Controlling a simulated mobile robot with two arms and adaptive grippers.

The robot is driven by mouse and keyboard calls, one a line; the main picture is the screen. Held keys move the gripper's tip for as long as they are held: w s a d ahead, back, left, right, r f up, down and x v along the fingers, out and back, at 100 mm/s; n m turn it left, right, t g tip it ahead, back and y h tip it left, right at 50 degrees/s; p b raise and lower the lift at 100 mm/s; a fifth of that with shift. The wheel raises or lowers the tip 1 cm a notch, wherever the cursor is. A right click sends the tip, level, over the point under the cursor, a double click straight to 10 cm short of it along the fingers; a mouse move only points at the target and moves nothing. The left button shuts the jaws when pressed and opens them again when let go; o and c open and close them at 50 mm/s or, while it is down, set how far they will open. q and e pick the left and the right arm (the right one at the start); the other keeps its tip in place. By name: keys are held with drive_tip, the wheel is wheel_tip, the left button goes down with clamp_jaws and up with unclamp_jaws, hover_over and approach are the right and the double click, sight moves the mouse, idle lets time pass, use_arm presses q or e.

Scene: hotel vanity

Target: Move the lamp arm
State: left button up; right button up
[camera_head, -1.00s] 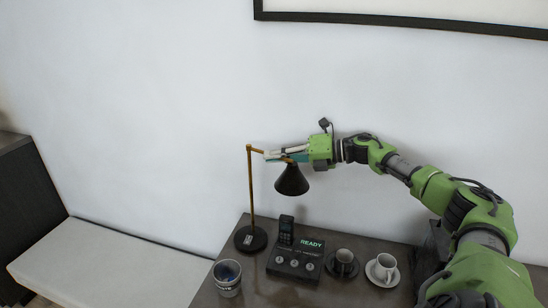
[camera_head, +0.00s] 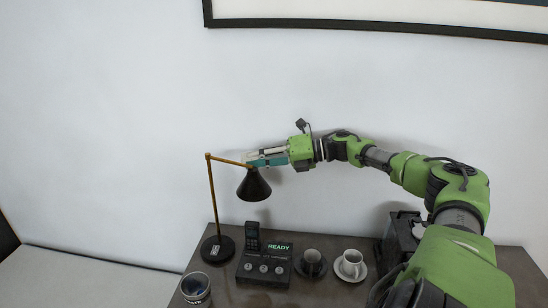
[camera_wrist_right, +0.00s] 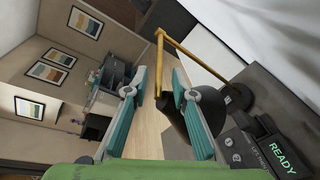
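The desk lamp has a black round base, a thin brass pole and a brass lamp arm (camera_head: 230,161) that slopes slightly down to the right. A black cone shade (camera_head: 254,186) hangs at its end. My right gripper (camera_head: 246,158) is at the shade end of the lamp arm, just above the shade. In the right wrist view its fingers (camera_wrist_right: 160,82) are apart, and the black shade (camera_wrist_right: 171,124) shows between them, partly hidden by one finger. My left gripper is out of view.
On the dark table (camera_head: 335,292) stand a phone (camera_head: 252,236) on a black console (camera_head: 265,264) reading READY, a dark cup (camera_head: 312,262), a white cup (camera_head: 351,262) on a saucer, and a tin (camera_head: 195,288). A dark appliance (camera_head: 398,240) stands at right.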

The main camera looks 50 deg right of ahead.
drive_tip(key=v, duration=0.6)
idle(0.3)
drive_tip(key=shift+s+r, duration=0.1)
drive_tip(key=shift+c, duration=0.3)
